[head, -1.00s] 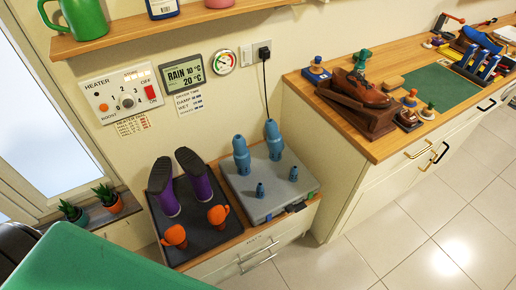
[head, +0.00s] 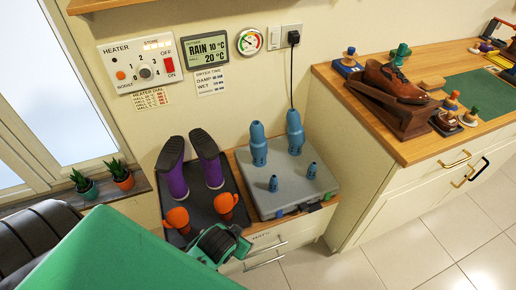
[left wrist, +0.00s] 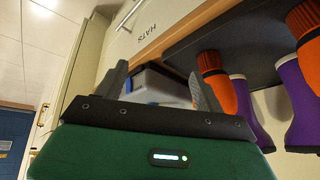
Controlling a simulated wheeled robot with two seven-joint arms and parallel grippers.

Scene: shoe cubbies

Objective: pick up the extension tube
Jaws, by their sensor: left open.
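Several blue tubes stand upright on a grey dryer box (head: 292,188). Two tall ones, a left (head: 258,145) and a right (head: 295,133), are at the back, and two short ones, a left (head: 273,184) and a right (head: 311,171), are at the front. I cannot tell which piece is the extension tube. My left gripper (head: 222,243) is low in front of the cabinet, below the orange boot-shaped pieces and apart from the tubes. In the left wrist view its two fingers (left wrist: 160,88) are spread, with no held object visible. My right gripper is not in view.
A dark tray (head: 206,208) beside the dryer holds two purple boots (head: 178,181) and two orange pieces (head: 177,218). A wooden counter (head: 400,145) with a brown shoe (head: 393,80) stands at right. Potted plants (head: 122,176) are at left. The tiled floor is clear.

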